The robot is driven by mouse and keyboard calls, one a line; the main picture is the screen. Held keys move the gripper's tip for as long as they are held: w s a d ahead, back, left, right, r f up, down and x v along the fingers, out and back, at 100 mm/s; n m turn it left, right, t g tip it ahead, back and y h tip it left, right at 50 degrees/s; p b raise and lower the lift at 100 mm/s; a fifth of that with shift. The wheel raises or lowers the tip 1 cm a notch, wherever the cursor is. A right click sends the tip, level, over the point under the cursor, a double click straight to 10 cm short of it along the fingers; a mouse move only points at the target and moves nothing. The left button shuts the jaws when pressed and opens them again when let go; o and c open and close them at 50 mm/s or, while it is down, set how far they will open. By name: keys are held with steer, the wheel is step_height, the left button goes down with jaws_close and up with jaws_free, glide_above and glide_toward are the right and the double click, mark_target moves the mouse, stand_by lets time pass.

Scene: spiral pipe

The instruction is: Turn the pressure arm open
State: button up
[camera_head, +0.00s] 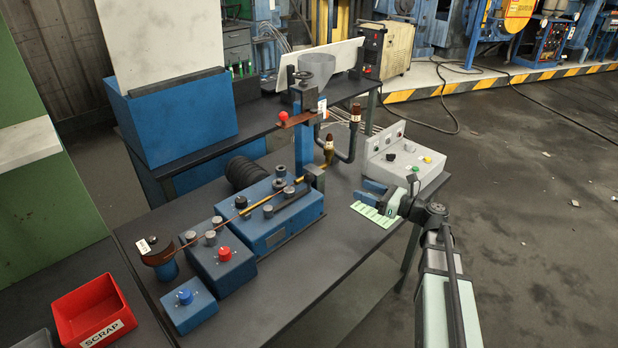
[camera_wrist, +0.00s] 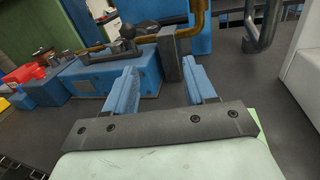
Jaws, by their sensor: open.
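A blue bending machine (camera_head: 283,222) stands on the dark table, with a thin brass-coloured pipe (camera_head: 262,203) running along its top. At its right end is a dark upright block (camera_head: 314,176), also in the wrist view (camera_wrist: 169,55). A dark lever with a round black knob (camera_wrist: 127,32) lies on top of the machine. A brown arm with a red knob (camera_head: 283,115) sits on the blue post; I cannot tell which one is the pressure arm. My gripper (camera_head: 368,195) is open and empty, right of the machine. Its blue fingers (camera_wrist: 158,68) point toward the block, apart from it.
A grey control box (camera_head: 405,165) with buttons stands behind my gripper. A dark bent pipe (camera_head: 345,150) rises near the post. The table's front right is clear.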

mark_target(309, 177)
steer(key=w+a+g, duration=0.1)
steer(key=a, duration=0.4)
steer(key=w+a+r+n+y, duration=0.1)
steer(key=a, duration=0.5)
steer(key=w+a+r+n+g, duration=0.1)
steer(key=a, duration=0.5)
steer(key=shift+w+a+r+g, duration=0.15)
steer(key=shift+w+r+g, duration=0.05)
steer(key=shift+w+g, duration=0.15)
steer(key=shift+n, duration=0.3)
jaws_close()
